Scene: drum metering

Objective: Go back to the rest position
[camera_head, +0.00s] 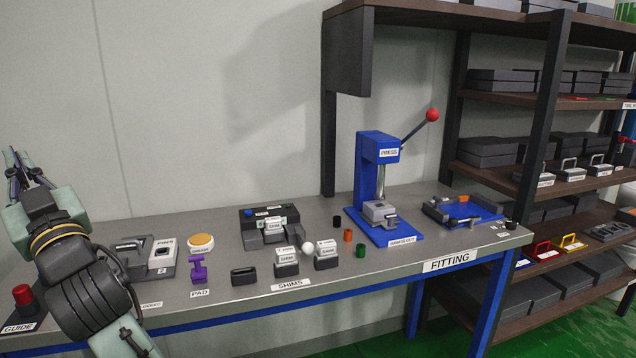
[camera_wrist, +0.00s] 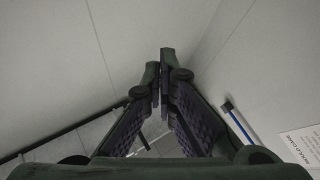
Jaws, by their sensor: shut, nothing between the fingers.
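My gripper (camera_head: 22,168) is at the far left of the head view, raised above the left end of the bench, with its fingers pointing up. In the wrist view my gripper (camera_wrist: 160,85) has its two fingertips together. Nothing shows between the fingers. It touches nothing on the bench. The wrist view looks toward plain grey wall panels.
The steel bench (camera_head: 330,258) holds a blue press (camera_head: 370,165), a blue fixture (camera_head: 462,210), a purple pad tool (camera_head: 198,268), several shim blocks and a red button (camera_head: 22,294). Shelves (camera_head: 550,100) stand at the right. The wall above the bench's left half is bare.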

